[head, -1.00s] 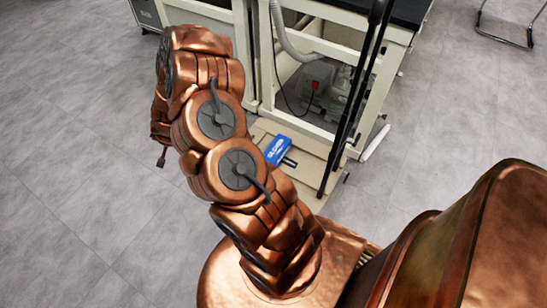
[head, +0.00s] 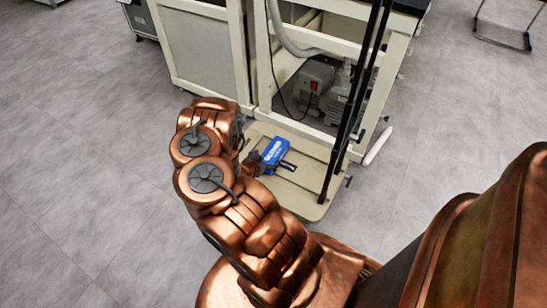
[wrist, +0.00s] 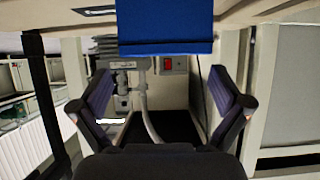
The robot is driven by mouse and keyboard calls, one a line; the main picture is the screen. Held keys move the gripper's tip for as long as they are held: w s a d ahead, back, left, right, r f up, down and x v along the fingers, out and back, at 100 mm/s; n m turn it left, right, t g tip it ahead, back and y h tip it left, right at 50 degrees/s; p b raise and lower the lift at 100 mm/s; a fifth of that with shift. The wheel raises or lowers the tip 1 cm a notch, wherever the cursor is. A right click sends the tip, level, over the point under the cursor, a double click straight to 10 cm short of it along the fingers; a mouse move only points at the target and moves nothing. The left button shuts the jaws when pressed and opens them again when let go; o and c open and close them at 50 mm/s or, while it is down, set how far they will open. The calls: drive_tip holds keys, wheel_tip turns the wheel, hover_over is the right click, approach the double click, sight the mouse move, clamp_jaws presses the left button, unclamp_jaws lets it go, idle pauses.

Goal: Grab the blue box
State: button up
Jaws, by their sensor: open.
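The blue box (head: 275,150) with white lettering is at the low beige platform in the head view. It also shows at the top middle of the wrist view (wrist: 165,28), cut off by the picture's edge. My dark gripper (head: 254,163) is close beside the box's left side in the head view, partly hidden by my arm. In the wrist view my gripper (wrist: 161,80) is open, its fingers spread left and right. The box lies in line with the gap, just past the fingertips, almost as wide as it. No grip on it shows.
The beige platform (head: 312,208) carries dark upright posts (head: 352,110) to the right of the box. Behind stands a cream frame (head: 385,95) with a grey pump (head: 313,80) and hose inside. A cream cabinet (head: 205,50) is at the back left. Grey floor is free at left.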

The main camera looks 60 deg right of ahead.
sight(273, 152)
drive_tip(key=shift+w+b+x, duration=0.15)
drive_tip(key=shift+b+x, duration=0.45)
drive_tip(key=shift+x, duration=1.25)
drive_tip(key=shift+w+b+x, duration=0.2)
drive_tip(key=shift+b+x, duration=0.35)
drive_tip(key=shift+x, duration=1.3)
drive_tip(key=shift+r, duration=0.15)
drive_tip(key=shift+c, duration=0.2)
drive_tip(key=c, duration=1.2)
drive_tip(key=shift+r, duration=0.2)
